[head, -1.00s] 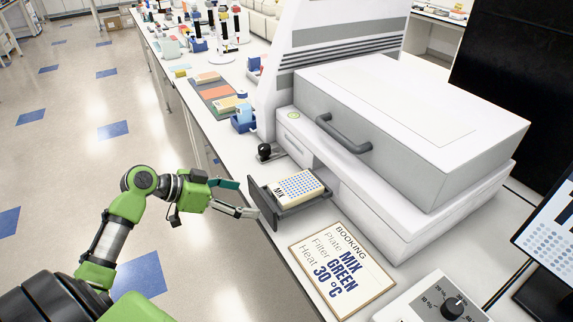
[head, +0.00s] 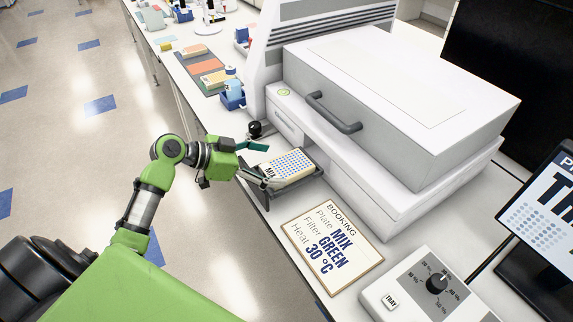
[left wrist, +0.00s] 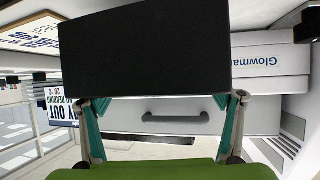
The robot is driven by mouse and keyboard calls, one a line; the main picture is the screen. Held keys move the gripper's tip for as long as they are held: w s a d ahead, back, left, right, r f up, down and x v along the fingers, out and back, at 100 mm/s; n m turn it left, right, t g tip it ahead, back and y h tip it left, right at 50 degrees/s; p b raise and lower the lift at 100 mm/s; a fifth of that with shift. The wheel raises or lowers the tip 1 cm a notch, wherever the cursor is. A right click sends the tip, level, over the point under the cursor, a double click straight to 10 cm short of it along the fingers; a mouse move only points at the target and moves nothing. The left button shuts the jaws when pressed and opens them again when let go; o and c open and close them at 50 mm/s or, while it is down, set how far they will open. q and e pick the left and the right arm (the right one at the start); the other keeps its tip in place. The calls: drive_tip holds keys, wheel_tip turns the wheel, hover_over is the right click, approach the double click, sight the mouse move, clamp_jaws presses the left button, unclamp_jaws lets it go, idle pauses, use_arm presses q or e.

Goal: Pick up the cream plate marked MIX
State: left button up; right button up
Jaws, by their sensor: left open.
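The cream plate marked MIX (head: 292,164), with blue dots on top, lies in a dark pulled-out tray (head: 313,178) at the front of the white machine. My left gripper (head: 268,165) is open at the plate's left end, by the MIX lettering. One finger is towards the back and the other towards the front; contact cannot be told. In the left wrist view, a large dark block (left wrist: 145,45) fills the space ahead, with the open fingers (left wrist: 160,105) below it on either side. The plate cannot be made out there. My right gripper is out of view.
The white machine (head: 390,90) with a grey handle stands behind the tray. A booking card (head: 331,246) lies in front, reading MIX, GREEN, 30 °C. A dial box (head: 428,290) is at lower right. Other plates on a mat (head: 208,72) and a blue holder (head: 232,95) lie further along the bench.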

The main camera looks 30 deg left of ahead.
sight(287, 166)
use_arm(q)
drive_tip(key=p+x, duration=0.1)
drive_tip(key=x, duration=0.2)
drive_tip(key=shift+w+d+r, duration=0.1)
drive_tip(key=shift+w+d, duration=0.1)
drive_tip(key=shift+w+f, duration=0.1)
drive_tip(key=shift+f, duration=0.1)
drive_tip(key=c, duration=1.4)
